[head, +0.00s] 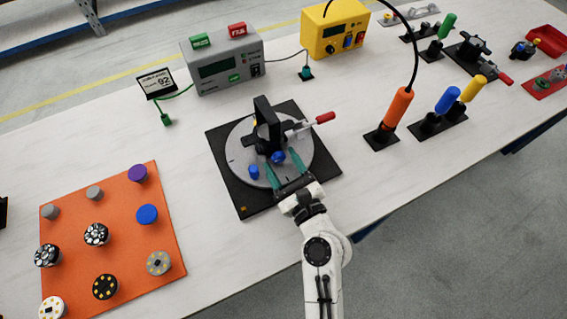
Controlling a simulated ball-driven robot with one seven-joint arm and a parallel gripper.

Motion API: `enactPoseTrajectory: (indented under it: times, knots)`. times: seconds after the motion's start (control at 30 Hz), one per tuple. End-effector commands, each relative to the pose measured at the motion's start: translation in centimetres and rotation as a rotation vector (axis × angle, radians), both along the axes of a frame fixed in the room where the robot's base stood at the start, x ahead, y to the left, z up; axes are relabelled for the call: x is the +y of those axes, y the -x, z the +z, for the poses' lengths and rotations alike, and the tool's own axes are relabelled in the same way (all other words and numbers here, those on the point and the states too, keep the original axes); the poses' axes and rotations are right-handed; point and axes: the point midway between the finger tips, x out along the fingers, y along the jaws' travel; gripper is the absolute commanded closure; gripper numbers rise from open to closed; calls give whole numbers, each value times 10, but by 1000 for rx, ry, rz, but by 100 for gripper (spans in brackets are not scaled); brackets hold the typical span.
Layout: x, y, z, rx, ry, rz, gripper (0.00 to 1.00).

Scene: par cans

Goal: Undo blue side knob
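A black clamp fixture (265,120) stands on a round grey turntable (240,152) set on a black square base (228,190). A blue side knob (278,157) sits low on the near side of the fixture. A second blue knob (254,172) stands on the turntable to its left. My gripper (281,164) reaches in from the near side with its teal fingers spread. The fingertips are close to the blue side knob, one toward each side of it. A gap shows between the fingers, and I cannot tell whether they touch the knob.
A red-handled lever (324,117) sticks out right of the fixture. An orange screwdriver (397,107) with a black cable stands further right, beside blue (447,100) and yellow (473,88) tools. An orange mat (120,220) with several round parts lies left. Grey (222,62) and yellow (335,28) boxes stand behind.

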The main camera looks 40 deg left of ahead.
Motion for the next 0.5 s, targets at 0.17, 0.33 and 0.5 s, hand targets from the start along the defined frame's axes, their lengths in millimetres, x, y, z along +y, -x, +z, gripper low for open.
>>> enactPoseTrajectory:
  times: [0.17,0.33,0.5]
  knots:
    - [0,0,0,0,0,0,41]
    - [-6,2,-1,1,0,-1,41]
    - [-30,12,-2,3,0,-4,41]
